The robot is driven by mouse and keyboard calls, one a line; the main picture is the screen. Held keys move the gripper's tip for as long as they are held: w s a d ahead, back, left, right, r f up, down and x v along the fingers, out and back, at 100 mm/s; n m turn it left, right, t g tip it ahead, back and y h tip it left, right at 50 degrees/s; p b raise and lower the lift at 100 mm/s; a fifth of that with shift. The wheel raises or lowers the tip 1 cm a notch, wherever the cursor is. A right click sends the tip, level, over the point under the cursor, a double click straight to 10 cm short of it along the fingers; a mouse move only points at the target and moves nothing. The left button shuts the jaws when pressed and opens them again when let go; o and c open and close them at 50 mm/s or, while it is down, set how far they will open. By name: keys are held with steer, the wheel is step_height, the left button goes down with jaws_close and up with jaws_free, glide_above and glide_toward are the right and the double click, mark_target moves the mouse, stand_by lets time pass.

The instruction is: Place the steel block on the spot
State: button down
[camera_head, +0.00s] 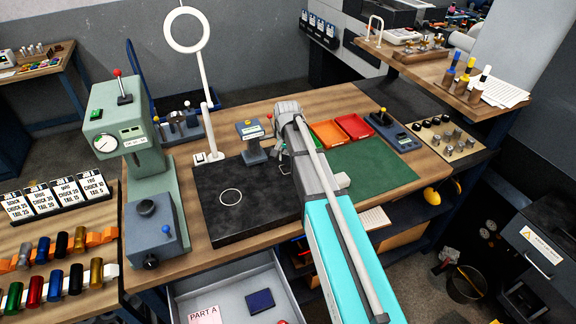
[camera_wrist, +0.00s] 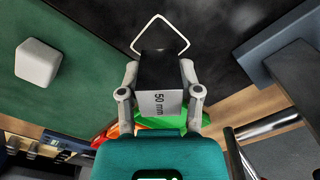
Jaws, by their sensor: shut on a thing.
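My gripper (camera_wrist: 161,76) is shut on the steel block (camera_wrist: 160,103), which has a dark top and a light face marked "50 mm". In the wrist view the block is between the two fingers. Beyond it, a white angular outline (camera_wrist: 185,43) shows on the black plate, partly hidden by the block. I cannot tell whether the block touches the plate. In the head view a white ring (camera_head: 231,197) is marked on the black plate (camera_head: 225,225), left of my arm. My arm hides the gripper's fingers and the block there.
A white block (camera_head: 342,180) lies on the green mat (camera_head: 385,168), also in the wrist view (camera_wrist: 38,60). A small display stand (camera_head: 252,145) is at the plate's back edge. A green machine (camera_head: 150,180) stands left of the plate. Red and orange trays (camera_head: 354,126) are behind the mat.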

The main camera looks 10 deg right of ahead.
steer(key=shift+f+b, duration=1)
steer(key=shift+f, duration=0.35)
steer(key=shift+f, duration=0.1)
steer(key=shift+c, duration=1.4)
jaws_free()
step_height(320, 180, up, 12)
steer(key=p, duration=1.2)
steer(key=shift+s, duration=0.1)
steer(key=s+n, duration=0.6)
steer(key=s, duration=1.6)
steer(key=shift+n, duration=0.4)
